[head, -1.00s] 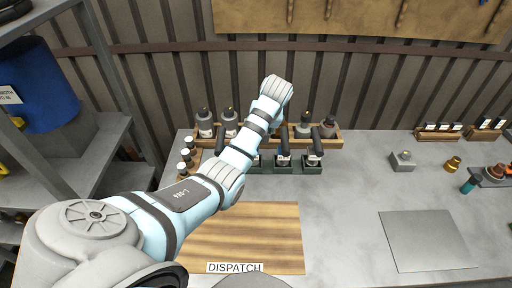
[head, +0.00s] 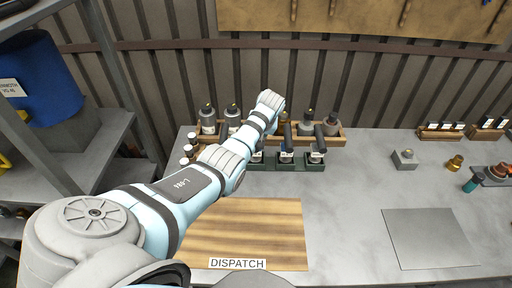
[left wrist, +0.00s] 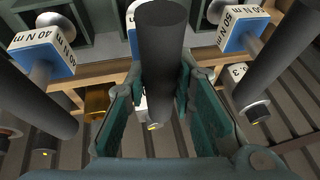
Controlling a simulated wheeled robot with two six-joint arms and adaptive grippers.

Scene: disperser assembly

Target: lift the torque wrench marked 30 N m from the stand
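Several torque wrenches with dark upright handles stand in a dark green stand (head: 316,168) on the grey table. In the left wrist view one is marked 40 N m (left wrist: 42,52) at left and one 50 N m (left wrist: 243,28) at right. The middle wrench (left wrist: 160,50) has its label mostly hidden behind its handle, so its marking cannot be read. My left gripper (left wrist: 163,78) is open, with one finger on each side of the middle handle; contact is not clear. In the head view my arm hides this gripper. My right gripper is not in view.
A wooden rack (head: 340,139) with bottles stands right behind the stand. Small white-capped bottles are left of it. A wooden DISPATCH board (head: 260,235) lies in front, a grey plate (head: 430,238) at right. The table's middle is clear.

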